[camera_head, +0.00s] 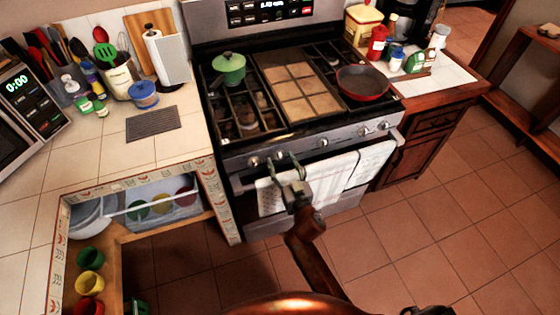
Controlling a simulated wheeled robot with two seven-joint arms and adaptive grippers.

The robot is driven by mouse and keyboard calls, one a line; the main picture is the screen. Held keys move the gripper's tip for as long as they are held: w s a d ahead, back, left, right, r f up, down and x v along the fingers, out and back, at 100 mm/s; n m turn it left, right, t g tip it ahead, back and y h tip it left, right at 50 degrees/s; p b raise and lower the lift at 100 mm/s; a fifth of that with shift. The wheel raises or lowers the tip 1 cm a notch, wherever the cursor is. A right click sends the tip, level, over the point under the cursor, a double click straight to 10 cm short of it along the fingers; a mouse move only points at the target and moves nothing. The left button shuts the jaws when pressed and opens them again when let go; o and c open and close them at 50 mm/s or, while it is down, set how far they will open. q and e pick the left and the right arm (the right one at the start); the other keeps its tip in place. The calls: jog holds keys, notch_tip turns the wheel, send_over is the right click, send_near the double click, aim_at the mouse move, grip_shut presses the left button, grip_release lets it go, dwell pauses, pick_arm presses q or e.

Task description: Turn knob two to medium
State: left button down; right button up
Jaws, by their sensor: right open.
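The stove (240,151) has a row of round silver knobs along its front panel. A knob at the far left (253,162), a middle knob (322,142) and a right knob (363,130) show clearly. My right gripper (288,162) is open in front of the left part of the panel, just right of the far left knob. Its fingers cover part of the panel, and a knob there is largely hidden behind them. I cannot tell whether the fingers touch it. No knob numbers or settings can be read. My left gripper is not in view.
White towels (337,180) hang on the oven handle below the knobs. A green pot (229,68) and a red pan (362,83) stand on the stove top. A tiled counter (185,140) lies to the left. The floor (450,220) at right is clear.

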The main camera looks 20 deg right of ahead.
jog(key=shift+w, duration=0.5)
jog(key=c, duration=1.2)
